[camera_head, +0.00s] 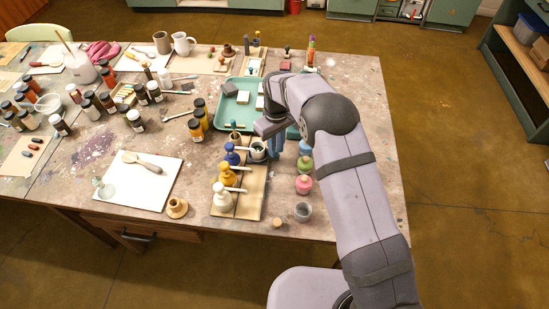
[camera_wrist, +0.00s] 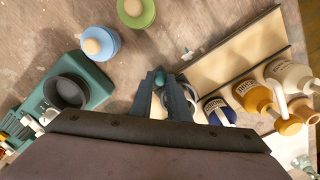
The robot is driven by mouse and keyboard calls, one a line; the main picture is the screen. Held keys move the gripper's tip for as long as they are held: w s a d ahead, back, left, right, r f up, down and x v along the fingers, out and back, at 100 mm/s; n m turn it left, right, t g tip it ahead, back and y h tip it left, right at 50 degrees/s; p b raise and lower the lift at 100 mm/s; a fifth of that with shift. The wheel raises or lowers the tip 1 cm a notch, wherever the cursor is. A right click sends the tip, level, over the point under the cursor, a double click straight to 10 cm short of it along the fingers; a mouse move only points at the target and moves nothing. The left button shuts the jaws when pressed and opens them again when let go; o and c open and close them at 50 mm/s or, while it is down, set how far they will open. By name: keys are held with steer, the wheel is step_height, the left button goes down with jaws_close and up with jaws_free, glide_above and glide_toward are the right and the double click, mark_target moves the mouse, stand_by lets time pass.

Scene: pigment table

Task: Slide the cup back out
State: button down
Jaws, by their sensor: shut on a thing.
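A small grey cup (camera_head: 258,151) with a dark inside stands on a wooden board (camera_head: 251,197), at the far end of a row of pump bottles. My gripper (camera_head: 275,146) is beside the cup on its right and shut on it. In the wrist view the gripper's fingers (camera_wrist: 166,88) hide much of the cup, and only a pale rim shows between and beside them. Whether a spout hangs over the cup is unclear.
Blue, green and pink round jars (camera_head: 304,165) stand right of the board, with a grey cup (camera_head: 303,211) nearer the front edge. A teal tray (camera_head: 227,116) with blocks lies behind. A narrow strip of bare table lies between the board and the jars.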

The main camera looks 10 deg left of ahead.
steer(key=shift+w+b, duration=0.4)
steer(key=shift+w, duration=1.7)
steer(key=shift+w+r, duration=0.1)
steer(key=shift+w, duration=0.15)
steer(key=c, duration=1.7)
jaws_free()
steer(key=shift+r+b, duration=0.85)
steer(key=shift+r, duration=2.8)
